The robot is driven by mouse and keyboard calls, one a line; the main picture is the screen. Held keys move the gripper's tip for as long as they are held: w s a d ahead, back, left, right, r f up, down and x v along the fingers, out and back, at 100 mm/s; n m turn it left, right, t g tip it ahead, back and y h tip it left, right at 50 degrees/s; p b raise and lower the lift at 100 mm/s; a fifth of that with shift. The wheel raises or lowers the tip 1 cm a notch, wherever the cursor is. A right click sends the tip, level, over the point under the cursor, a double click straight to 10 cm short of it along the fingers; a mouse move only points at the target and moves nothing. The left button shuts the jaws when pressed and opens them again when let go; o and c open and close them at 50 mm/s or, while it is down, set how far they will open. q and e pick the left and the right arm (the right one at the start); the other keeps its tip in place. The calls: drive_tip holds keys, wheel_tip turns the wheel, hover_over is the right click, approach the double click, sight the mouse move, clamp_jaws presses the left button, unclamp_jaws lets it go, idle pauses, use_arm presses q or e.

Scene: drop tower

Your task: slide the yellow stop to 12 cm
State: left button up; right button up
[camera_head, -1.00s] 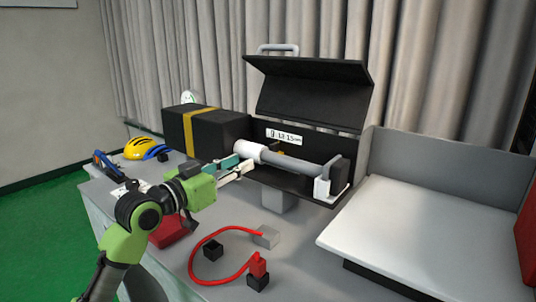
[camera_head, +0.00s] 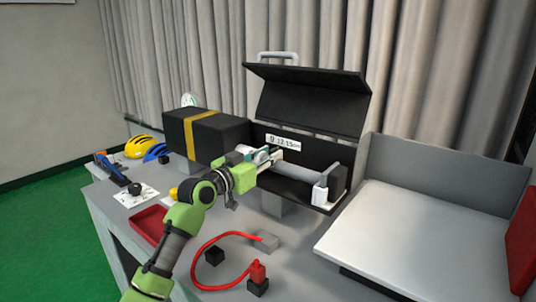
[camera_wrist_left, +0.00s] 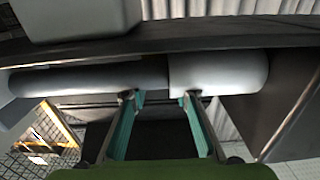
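The black drop tower case (camera_head: 309,101) stands open on the table, with a scale label (camera_head: 284,142) reading 9, 12 and 15 cm. A grey tube (camera_head: 307,172) lies along its front. The yellow stop cannot be made out in either current view; my gripper covers that stretch in the head view. My left gripper (camera_head: 272,155) is at the tube's left part, below the label. In the left wrist view, its teal fingers (camera_wrist_left: 160,96) are apart with nothing between them; their tips are at the tube (camera_wrist_left: 90,79) and its white sleeve (camera_wrist_left: 218,74). My right gripper is out of view.
A black box with a yellow band (camera_head: 207,132) stands left of the case. A red cable (camera_head: 212,241) and small blocks lie in front. A red tray (camera_head: 150,224), yellow helmet (camera_head: 142,146) and tools are left. A white board (camera_head: 405,235) is right.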

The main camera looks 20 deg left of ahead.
use_arm(q)
clamp_jaws()
drive_tip(key=shift+w+a+b, duration=0.1)
drive_tip(key=shift+a+b, duration=0.2)
drive_tip(key=shift+b, duration=0.15)
unclamp_jaws()
drive_tip(key=v, duration=1.2)
